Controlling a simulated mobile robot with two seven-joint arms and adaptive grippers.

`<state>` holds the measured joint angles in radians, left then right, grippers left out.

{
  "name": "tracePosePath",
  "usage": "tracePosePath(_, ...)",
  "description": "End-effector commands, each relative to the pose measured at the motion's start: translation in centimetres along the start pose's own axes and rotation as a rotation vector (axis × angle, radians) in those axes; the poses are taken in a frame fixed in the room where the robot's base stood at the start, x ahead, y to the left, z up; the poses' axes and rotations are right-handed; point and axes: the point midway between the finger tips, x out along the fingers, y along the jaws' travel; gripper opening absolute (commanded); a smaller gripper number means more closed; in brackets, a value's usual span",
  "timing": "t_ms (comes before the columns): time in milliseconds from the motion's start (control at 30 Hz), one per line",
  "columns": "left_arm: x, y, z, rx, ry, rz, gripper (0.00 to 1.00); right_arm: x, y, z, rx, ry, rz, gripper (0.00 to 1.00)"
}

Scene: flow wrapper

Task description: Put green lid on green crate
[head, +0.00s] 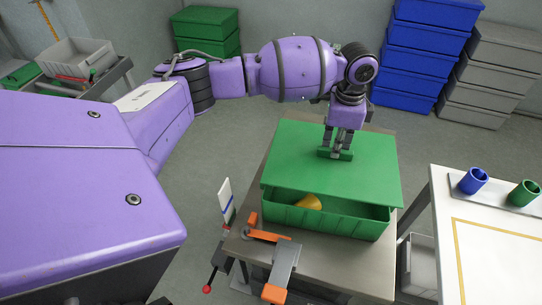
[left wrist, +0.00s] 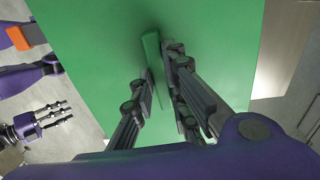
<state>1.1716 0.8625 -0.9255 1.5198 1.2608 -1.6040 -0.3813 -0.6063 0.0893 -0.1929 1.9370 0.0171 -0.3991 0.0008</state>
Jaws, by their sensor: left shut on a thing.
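The green lid (head: 300,155) is a flat plate with a raised handle (left wrist: 152,50) in its middle. My left gripper (head: 337,150) is shut on that handle from above; in the left wrist view its fingers (left wrist: 160,85) stand on both sides of it. The green crate (head: 325,223) stands on a grey table under the lid. The lid covers most of the crate's top, but a gap shows along the front, with a yellow thing (head: 309,202) inside. The crate's back is hidden by the lid. My right gripper (left wrist: 66,110) shows only in the left wrist view, fingers apart and empty.
An orange and grey clamp device (head: 282,262) sits at the table's front, beside the crate. A white table (head: 495,235) with blue (head: 473,181) and green (head: 524,193) cups is at the right. Blue crates (head: 425,55) and grey crates (head: 490,75) are stacked behind.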

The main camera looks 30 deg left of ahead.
Motion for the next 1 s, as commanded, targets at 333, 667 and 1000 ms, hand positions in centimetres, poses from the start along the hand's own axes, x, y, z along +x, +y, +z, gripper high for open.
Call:
tracePosePath(333,2.4,0.0,0.0,-0.002,-0.001,0.002,0.0,0.2,0.4,1.9,-0.005,-0.026,0.007,0.39)
tracePosePath(667,4.2,-0.1,0.0,-0.001,0.0,-0.002,0.0,0.9,0.8,2.0,-0.008,-0.021,0.014,0.39)
tracePosePath(1000,4.3,-0.1,0.0,-0.002,0.001,-0.003,0.0,0.8,0.5,0.9,0.004,0.0,0.014,0.39)
